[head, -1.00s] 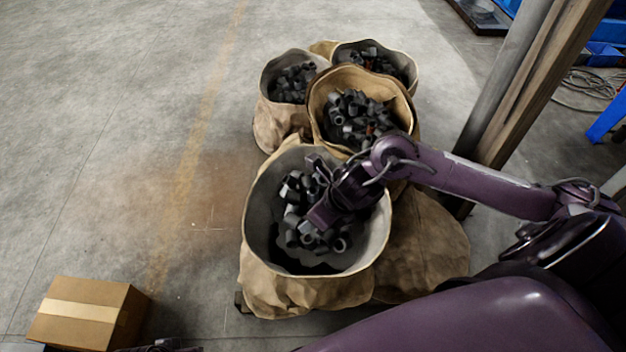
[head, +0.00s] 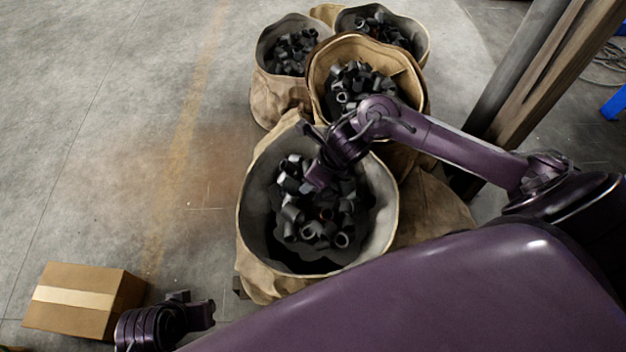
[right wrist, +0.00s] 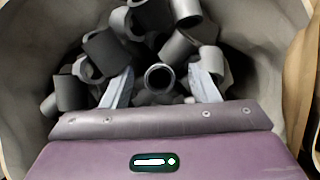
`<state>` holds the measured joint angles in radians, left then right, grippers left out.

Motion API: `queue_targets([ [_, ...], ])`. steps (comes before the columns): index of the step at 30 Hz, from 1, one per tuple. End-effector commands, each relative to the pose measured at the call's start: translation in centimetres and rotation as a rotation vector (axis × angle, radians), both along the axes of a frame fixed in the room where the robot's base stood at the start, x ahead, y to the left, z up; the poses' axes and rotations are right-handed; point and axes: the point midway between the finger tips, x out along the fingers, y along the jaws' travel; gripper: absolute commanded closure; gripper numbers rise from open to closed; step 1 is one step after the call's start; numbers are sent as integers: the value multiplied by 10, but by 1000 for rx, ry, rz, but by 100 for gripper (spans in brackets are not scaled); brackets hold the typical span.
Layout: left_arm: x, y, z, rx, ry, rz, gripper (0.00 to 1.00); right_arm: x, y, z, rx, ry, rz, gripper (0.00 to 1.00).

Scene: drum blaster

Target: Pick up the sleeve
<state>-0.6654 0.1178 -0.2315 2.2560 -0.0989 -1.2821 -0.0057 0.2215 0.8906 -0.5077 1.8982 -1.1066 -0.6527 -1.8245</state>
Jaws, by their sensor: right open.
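Dark grey pipe-like sleeves (head: 312,228) lie in a loose heap inside the nearest sack (head: 253,225). My right gripper (head: 312,158) is over the far part of this sack's mouth. In the right wrist view my right gripper (right wrist: 161,90) is open. One sleeve (right wrist: 159,77) shows its round open end between the two pale fingers, with no visible grip on it. Other sleeves (right wrist: 107,52) lie around and beyond the fingers. My left gripper (head: 198,311) is at the bottom left, away from the sacks; its fingers are too unclear to read.
Several more sacks with dark parts stand behind, including a tan one (head: 318,75). A post (head: 545,80) stands to the right. A cardboard box (head: 80,300) is at the lower left. The floor on the left is clear.

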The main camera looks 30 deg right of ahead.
Motion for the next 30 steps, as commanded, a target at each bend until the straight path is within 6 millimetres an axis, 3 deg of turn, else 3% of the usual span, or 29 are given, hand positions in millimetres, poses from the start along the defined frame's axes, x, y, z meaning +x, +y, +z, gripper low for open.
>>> queue_targets([
  [3, 1, -3, -2, -9, -16, -5, 64, 2, 1, -9, -2, 1, 0, 46],
  [10, 1, -4, -1, -12, -17, -7, 64, 2, 1, -9, -2, 0, 1, 47],
  [21, 1, -4, -1, -10, -17, -7, 64, 2, 1, -9, -2, 1, 0, 96],
  [30, 1, -4, 0, -10, -16, -6, 64, 3, 1, -6, -1, -1, 1, 97],
])
